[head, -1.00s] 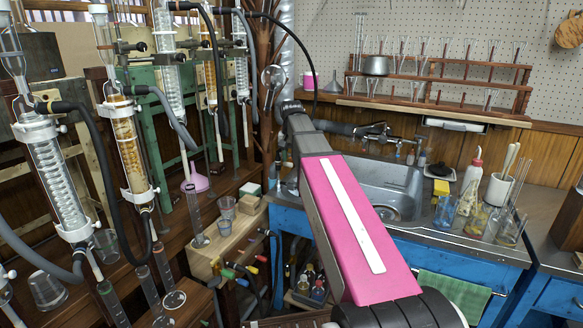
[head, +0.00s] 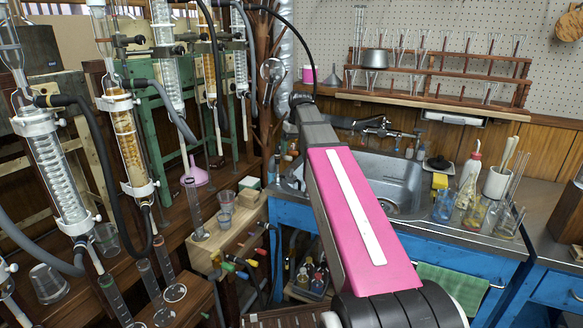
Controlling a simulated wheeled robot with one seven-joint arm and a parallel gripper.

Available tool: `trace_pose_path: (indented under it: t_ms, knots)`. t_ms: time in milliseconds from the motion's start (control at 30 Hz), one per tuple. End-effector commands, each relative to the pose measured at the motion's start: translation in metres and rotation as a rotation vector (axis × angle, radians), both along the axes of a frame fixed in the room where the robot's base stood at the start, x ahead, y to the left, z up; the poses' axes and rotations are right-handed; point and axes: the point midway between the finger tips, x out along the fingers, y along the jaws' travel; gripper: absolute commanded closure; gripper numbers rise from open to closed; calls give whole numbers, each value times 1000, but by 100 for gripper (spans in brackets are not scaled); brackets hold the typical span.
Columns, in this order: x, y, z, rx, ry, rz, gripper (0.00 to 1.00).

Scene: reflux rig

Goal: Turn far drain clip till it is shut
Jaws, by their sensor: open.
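My arm's pink link (head: 345,215) reaches from the bottom of the head view toward the back wall, left of the sink. My gripper is not visible; the far end of the arm is hidden behind its own links.
Several glass condensers, one with amber packing (head: 129,145), stand on the left with dark hoses. Glass cups (head: 225,200) and cylinders stand on the bench below. A sink (head: 385,175) and glassware lie right of my arm. A test-tube rack (head: 440,75) hangs behind.

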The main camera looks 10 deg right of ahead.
Motion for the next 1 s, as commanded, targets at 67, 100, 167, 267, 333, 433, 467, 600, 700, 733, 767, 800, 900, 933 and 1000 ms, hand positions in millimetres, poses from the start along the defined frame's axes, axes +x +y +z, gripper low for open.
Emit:
trace_pose_path:
  t_ms: [67,100,167,267,333,433,467,600,700,733,767,800,900,933,1000]
  knots:
    - [0,-6,-1,29,-25,130,23]
    - [1,-8,-2,44,-41,203,23]
    - [1,-13,-2,66,-68,310,23]
    - [2,-19,-3,102,-123,497,23]
    - [3,-24,-3,122,-166,626,23]
    - [4,-30,-3,144,-229,797,23]
    - [4,-32,-3,149,-248,840,23]
    - [5,-37,-3,160,-314,992,23]
    - [5,-38,-3,163,-339,1049,23]
    - [5,-39,-3,164,-344,1060,23]
    - [5,-38,-4,164,-346,1064,23]
    - [5,-38,-6,165,-348,1069,23]
    - [6,-35,-13,165,-347,1071,23]
    - [6,-33,-17,165,-347,1071,23]
    - [7,-30,-27,165,-347,1070,23]
